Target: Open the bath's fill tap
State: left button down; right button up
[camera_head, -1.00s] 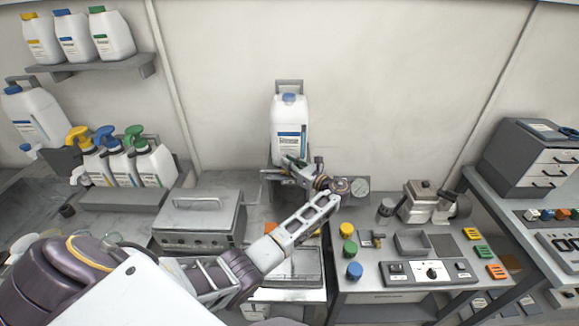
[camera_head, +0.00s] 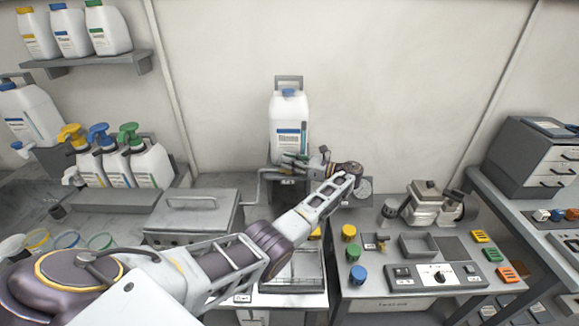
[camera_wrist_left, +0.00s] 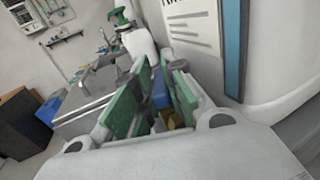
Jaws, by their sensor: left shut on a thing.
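A large white canister (camera_head: 289,120) with a blue cap stands at the back wall; its labelled side fills the right of the left wrist view (camera_wrist_left: 205,35). My left gripper (camera_head: 290,163) is at the foot of this canister. In the left wrist view its green-padded fingers (camera_wrist_left: 158,95) are shut on a blue piece (camera_wrist_left: 160,88), apparently the fill tap's handle. A brass-coloured part (camera_wrist_left: 172,118) shows just below it. The fingers hide most of the tap, so its turn position cannot be told. My right gripper is not in view.
A grey lidded metal box (camera_head: 193,212) stands left of my forearm. Several pump bottles (camera_head: 118,165) are further left. A control panel (camera_head: 434,275) and coloured knobs (camera_head: 349,233) are on the right bench. A metal tray (camera_head: 297,272) lies below my arm.

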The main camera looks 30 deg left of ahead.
pick_arm(q)
jog(key=shift+n+g+b, duration=0.5)
jog(key=shift+g+b, duration=0.25)
jog(key=shift+g, duration=0.05)
jog(key=c, duration=1.5)
grip_release()
jog(key=shift+r, duration=5.05)
